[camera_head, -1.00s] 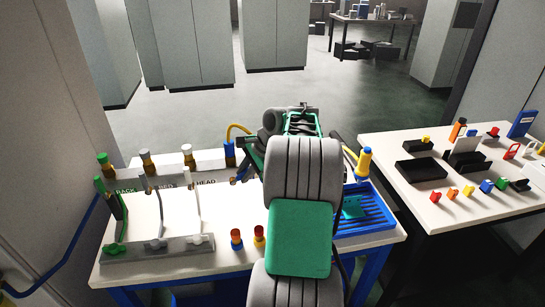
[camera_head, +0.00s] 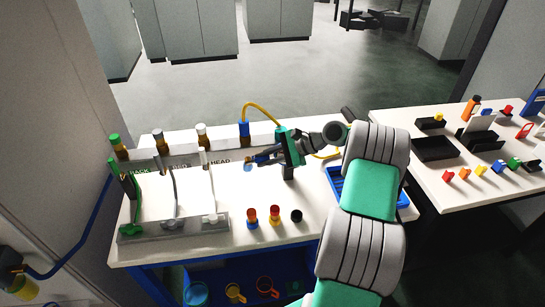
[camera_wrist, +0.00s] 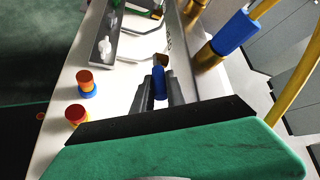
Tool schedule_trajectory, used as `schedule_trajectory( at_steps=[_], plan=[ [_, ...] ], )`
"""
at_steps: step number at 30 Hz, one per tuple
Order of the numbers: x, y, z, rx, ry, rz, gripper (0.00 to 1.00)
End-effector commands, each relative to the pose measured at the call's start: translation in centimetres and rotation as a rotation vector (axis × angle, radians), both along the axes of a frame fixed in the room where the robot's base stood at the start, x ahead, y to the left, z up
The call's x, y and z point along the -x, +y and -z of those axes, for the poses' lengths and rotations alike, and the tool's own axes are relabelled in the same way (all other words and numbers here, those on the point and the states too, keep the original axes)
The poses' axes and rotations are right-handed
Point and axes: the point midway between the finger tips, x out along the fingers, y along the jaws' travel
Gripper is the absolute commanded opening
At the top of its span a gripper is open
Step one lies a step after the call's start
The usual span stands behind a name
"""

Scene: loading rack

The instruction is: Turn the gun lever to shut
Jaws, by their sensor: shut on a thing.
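The gun (camera_head: 244,131) stands upright at the right end of the labelled back rail, blue-bodied with a yellow hose. In the wrist view its blue body (camera_wrist: 236,33) is at the upper right, above a brass fitting (camera_wrist: 207,57). My gripper (camera_head: 256,161) reaches in from the right, in front of the gun and low over the table. In the wrist view, my gripper (camera_wrist: 160,88) is shut on a small blue lever (camera_wrist: 159,78), apparently the gun lever. A brown round part (camera_wrist: 161,58) shows just beyond it. The lever's pivot is hidden.
A blue tray (camera_head: 337,183) lies at right, partly behind my arm. A side table (camera_head: 450,200) stands further right.

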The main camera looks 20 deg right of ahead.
Motion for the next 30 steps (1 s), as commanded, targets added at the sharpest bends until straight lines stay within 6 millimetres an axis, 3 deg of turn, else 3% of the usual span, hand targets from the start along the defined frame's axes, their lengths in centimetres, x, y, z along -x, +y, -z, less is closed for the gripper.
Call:
schedule_trajectory(
  at_steps=[10, 11, 19, 30],
  plan=[
    [-0.2, 0.0, -0.22, -0.001, -0.008, 0.002, 0.0],
    [-0.2, -0.02, -0.22, -0.001, -0.008, 0.002, 0.18],
    [-0.05, -0.17, -0.11, -0.002, -0.004, 0.004, 0.39],
    [0.1, -0.7, -0.6, -0.003, -0.004, 0.0, 0.39]
  ],
)
